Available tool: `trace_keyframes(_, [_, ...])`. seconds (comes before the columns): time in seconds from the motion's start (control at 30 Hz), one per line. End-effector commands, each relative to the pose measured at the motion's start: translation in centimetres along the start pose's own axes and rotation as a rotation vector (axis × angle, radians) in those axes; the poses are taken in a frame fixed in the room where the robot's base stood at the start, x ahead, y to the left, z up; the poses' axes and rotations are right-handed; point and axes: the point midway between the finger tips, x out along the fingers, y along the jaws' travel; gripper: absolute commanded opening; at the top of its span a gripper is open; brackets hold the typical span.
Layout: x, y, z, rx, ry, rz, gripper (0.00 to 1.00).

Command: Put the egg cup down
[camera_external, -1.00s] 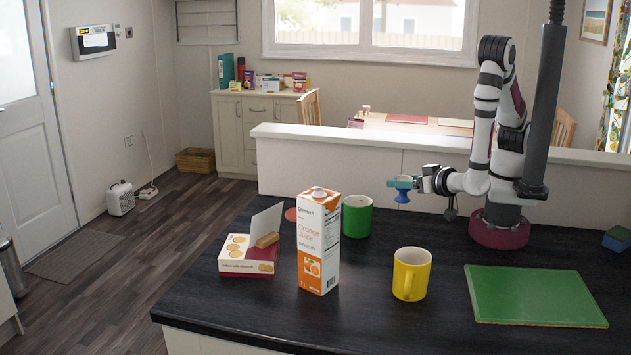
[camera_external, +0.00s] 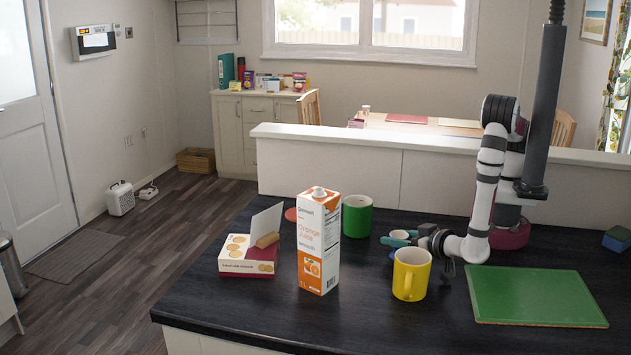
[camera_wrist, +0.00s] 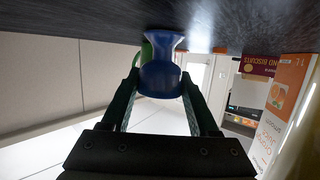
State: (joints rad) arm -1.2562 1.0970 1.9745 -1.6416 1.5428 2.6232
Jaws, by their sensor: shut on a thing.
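The blue egg cup (camera_wrist: 161,78) is between the fingers of my gripper (camera_wrist: 160,92) in the wrist view, which shows the scene upside down. Its foot is close to the dark worktop (camera_wrist: 215,22); I cannot tell whether it touches. In the external view my gripper (camera_external: 402,239) is low over the worktop, right of the green mug (camera_external: 357,217) and behind the yellow mug (camera_external: 411,274). The gripper is shut on the egg cup, which is partly hidden there by the fingers and the yellow mug.
An orange juice carton (camera_external: 318,243) stands left of the yellow mug, with a biscuit box (camera_external: 247,262) further left. A green cutting board (camera_external: 535,296) lies at the right. The worktop front left is clear.

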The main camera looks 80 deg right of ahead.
Motion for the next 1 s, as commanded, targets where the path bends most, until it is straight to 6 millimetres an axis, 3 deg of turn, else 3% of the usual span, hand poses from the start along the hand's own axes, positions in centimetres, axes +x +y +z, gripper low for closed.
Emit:
trace_keyframes(0.07, [0.1, 0.0, 0.2, -0.001, 0.0, 0.0, 0.04])
trace_keyframes(0.1, [0.1, 0.0, 0.2, 0.0, 0.0, 0.0, 0.66])
trace_keyframes(0.13, [0.1, 0.0, 0.2, 0.0, 0.0, 0.0, 0.72])
trace_keyframes(0.47, [0.0, 0.0, 0.0, 0.001, 0.0, 0.0, 0.73])
trace_keyframes(0.67, [-3.1, -0.1, -0.1, 0.002, -0.001, -0.006, 0.73])
trace_keyframes(1.0, [-4.9, -0.1, -6.1, 0.002, -0.001, -0.001, 0.73])
